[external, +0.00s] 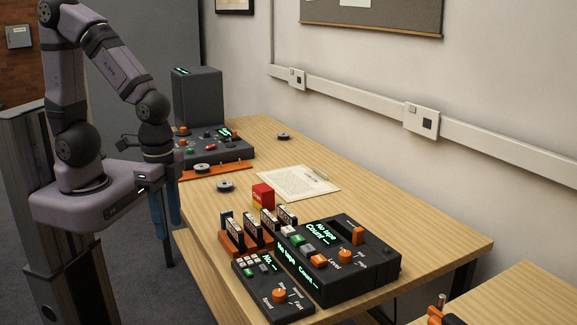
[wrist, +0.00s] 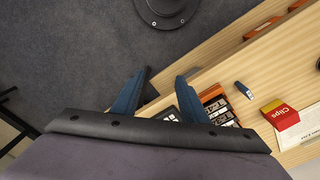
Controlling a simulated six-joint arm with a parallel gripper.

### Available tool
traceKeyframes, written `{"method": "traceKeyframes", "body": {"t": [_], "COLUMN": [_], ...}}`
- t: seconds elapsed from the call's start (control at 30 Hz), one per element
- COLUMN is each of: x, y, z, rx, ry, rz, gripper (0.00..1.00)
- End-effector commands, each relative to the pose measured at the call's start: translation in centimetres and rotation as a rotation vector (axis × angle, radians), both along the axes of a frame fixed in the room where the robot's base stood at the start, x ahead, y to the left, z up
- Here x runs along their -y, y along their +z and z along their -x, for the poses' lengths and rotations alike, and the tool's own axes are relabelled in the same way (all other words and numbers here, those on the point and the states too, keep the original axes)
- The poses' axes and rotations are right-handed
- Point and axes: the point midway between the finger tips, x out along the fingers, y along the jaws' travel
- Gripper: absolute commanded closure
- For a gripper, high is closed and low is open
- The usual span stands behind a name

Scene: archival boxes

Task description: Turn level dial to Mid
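The level dial (external: 345,256) is an orange knob on the large dark console (external: 365,285), in the right foreground of the external view. The word Level is beside it; its exact pointer setting is too small to read. My gripper (external: 166,222) hangs fingers-down off the table's left edge, far from the dial. Its two blue fingers also show in the wrist view (wrist: 165,75), spread apart with nothing between them. The wrist view does not clearly show the dial.
A smaller control box (external: 262,275) with an orange speed knob stands left of the console. A cartridge rack (external: 232,243), a red and yellow clips box (external: 263,196) and paper (external: 297,184) are nearby. Another device (external: 218,148) stands at the back. The table's middle is mostly clear.

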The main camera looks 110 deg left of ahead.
Motion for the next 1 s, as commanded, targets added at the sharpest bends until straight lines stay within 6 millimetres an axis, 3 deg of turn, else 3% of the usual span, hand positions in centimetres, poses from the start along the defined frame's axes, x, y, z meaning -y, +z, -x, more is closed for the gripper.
{"method": "traceKeyframes", "body": {"t": [0.17, 0.5, 0.6, 0.8, 1.0], "x": [-0.4, -3.2, -4.3, -6.1, -6.8], "y": [1.3, 3.3, 3.4, 3.2, 3.1], "z": [-5.4, -22.7, -27.1, -32.8, -34.8], "rx": [0.05, 0.227, 0.279, 0.351, 0.381], "ry": [0.003, 0.003, 0.003, 0.0, -0.001], "rz": [0.006, 0.012, 0.009, 0.001, -0.002], "gripper": [0.6, 0.6, 0.6, 0.6, 0.6]}}
